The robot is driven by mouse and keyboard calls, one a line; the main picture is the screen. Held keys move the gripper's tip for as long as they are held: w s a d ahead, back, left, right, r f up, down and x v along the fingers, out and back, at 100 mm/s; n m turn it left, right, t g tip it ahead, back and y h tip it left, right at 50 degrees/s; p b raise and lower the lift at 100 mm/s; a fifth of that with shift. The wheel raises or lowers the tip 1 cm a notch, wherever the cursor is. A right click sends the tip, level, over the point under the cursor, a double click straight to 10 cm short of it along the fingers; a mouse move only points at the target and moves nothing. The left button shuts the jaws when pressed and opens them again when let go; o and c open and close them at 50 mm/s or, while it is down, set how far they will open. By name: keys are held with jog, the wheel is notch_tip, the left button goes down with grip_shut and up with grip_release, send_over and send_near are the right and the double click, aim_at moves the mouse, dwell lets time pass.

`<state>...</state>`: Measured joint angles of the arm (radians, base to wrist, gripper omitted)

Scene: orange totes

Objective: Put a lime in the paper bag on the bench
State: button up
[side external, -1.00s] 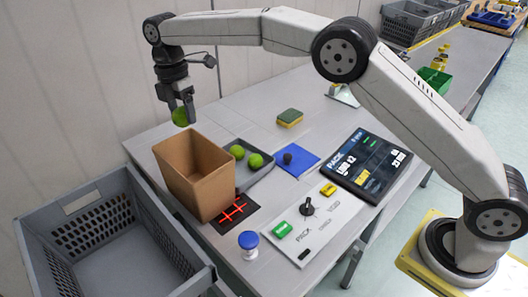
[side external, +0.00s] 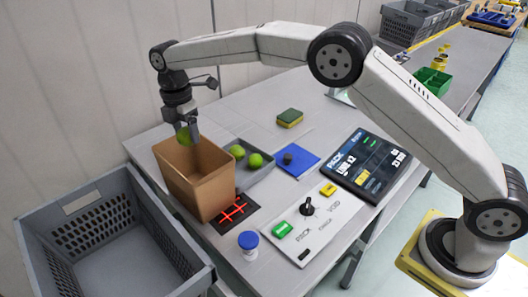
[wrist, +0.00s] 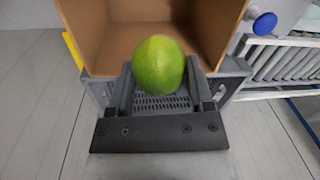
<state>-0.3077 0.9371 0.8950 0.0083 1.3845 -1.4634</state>
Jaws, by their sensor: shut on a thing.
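My gripper (side external: 186,133) is shut on a green lime (side external: 184,138), which also shows between the two fingers in the wrist view (wrist: 158,64). The lime is at the open top of the brown paper bag (side external: 205,190), near its back rim. In the wrist view the bag's open mouth (wrist: 105,25) lies just beyond the lime. I cannot tell whether the lime is below the rim. The bag stands upright on the bench. Two more limes (side external: 255,160) lie on a dark tray (side external: 262,177) to the right of the bag.
A grey crate (side external: 105,245) stands at the front left, beside the bench. A blue-capped jar (side external: 248,246), a control panel with a black joystick (side external: 307,207), a blue mat (side external: 300,168), a dark display (side external: 366,165) and a sponge (side external: 290,118) are on the bench (side external: 235,112).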

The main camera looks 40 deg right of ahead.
aim_at(189, 145)
jog(key=shift+f, duration=2.1)
jog(key=o, duration=1.3)
jog(key=shift+c, duration=0.2)
jog(key=shift+w+a+r, duration=0.1)
jog(key=shift+w+r, duration=0.05)
jog(key=shift+r, duration=1.8)
jog(key=shift+w+r, duration=0.15)
jog(key=shift+r, duration=1.8)
